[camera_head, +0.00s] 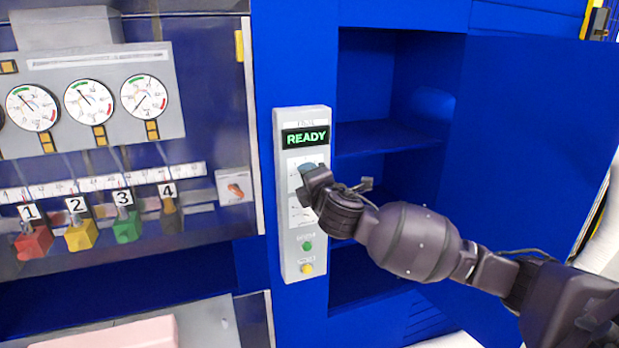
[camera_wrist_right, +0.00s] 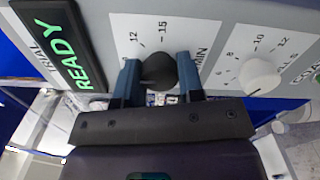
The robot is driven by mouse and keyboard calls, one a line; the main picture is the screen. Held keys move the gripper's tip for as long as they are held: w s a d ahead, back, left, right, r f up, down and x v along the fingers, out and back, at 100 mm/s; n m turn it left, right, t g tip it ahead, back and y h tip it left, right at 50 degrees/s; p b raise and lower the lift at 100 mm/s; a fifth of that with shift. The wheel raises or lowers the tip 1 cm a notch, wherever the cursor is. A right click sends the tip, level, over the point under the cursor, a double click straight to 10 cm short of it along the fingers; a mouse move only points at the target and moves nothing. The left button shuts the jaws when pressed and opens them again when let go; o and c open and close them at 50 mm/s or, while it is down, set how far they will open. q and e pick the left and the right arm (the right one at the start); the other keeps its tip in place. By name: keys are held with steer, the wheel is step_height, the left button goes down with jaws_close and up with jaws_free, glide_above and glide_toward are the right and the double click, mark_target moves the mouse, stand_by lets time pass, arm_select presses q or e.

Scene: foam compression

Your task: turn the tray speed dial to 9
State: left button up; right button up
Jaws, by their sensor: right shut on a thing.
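A grey control panel (camera_head: 291,245) stands upright on the blue machine, with a lit display (camera_head: 306,137) reading READY. My right gripper (camera_head: 308,170) is at the panel's upper dial, below the display, and hides most of it in the head view. In the right wrist view, the blue fingers of my right gripper (camera_wrist_right: 158,62) are shut on a dark round dial knob (camera_wrist_right: 159,72). The numbers 12 and 15 and the letters MIN show on its scale; its pointer cannot be read. My left gripper is not in view.
A second, white dial knob (camera_wrist_right: 259,77) sits beside the gripped one. A green button (camera_head: 307,246) and a yellow button (camera_head: 307,268) are lower on the panel. An open blue cabinet (camera_head: 375,90) is at right; gauges (camera_head: 88,98) and numbered coloured valves (camera_head: 82,236) are at left.

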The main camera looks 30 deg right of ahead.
stand_by(0.5)
steer(key=o, duration=0.9)
steer(key=b+v, duration=0.1)
steer(key=v, duration=1)
steer(key=shift+d, duration=0.1)
steer(key=shift+w+m, duration=0.1)
steer(key=shift+m, duration=0.2)
